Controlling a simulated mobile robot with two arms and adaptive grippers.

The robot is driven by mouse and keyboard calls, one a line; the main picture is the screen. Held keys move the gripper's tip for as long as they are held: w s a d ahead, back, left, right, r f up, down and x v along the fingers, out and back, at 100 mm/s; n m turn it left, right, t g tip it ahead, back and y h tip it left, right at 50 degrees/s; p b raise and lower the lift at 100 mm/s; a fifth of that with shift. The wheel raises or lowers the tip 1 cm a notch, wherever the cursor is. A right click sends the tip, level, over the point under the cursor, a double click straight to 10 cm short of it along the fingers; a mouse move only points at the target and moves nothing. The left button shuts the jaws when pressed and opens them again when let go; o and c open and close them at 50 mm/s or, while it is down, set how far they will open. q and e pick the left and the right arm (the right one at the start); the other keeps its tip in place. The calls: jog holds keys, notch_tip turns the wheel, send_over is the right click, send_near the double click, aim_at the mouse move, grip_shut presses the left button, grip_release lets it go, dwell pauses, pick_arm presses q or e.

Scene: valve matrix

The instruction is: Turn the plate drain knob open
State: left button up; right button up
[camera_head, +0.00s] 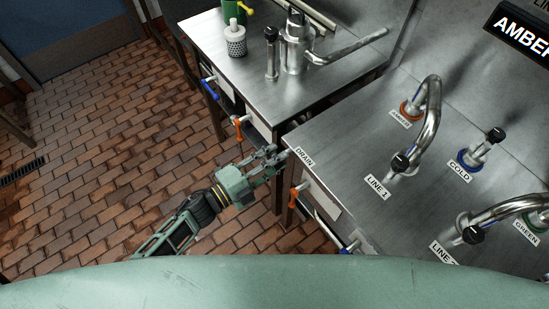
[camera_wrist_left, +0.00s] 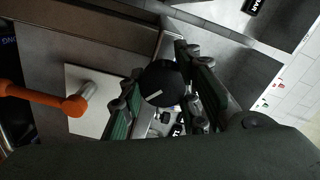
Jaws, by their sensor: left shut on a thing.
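The plate drain knob (camera_wrist_left: 162,84) is a round black knob with a short white line on its face. It sits between the two fingers of my left gripper (camera_head: 275,160), which is shut on it, one finger on each side in the left wrist view. In the head view the gripper is at the front edge of the near steel counter, just beside the DRAIN label (camera_head: 305,158), and the fingers hide the knob. The white line runs at a slant in the left wrist view. My right gripper is not in view.
An orange lever (camera_head: 296,195) is close below the gripper; it also shows in the left wrist view (camera_wrist_left: 45,98). The near counter (camera_head: 345,145) carries curved taps and black-topped valves. A second counter (camera_head: 205,35) stands behind. The brick floor (camera_head: 110,150) is clear at left.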

pick_arm(q)
jog(key=n, duration=0.3)
jog(key=n+p, duration=0.1)
jog(key=shift+s+f+n, duration=0.3)
jog(key=shift+s+f, duration=0.05)
jog(key=shift+f, duration=0.05)
jog(key=shift+d+n+p, duration=0.1)
jog(key=shift+n+p, duration=0.2)
jog(key=shift+n, duration=1.3)
jog(key=shift+s, duration=0.1)
jog(key=o, duration=0.9)
jog(key=shift+o, duration=0.9)
jog(key=shift+r, duration=0.2)
jog(key=shift+w, duration=0.2)
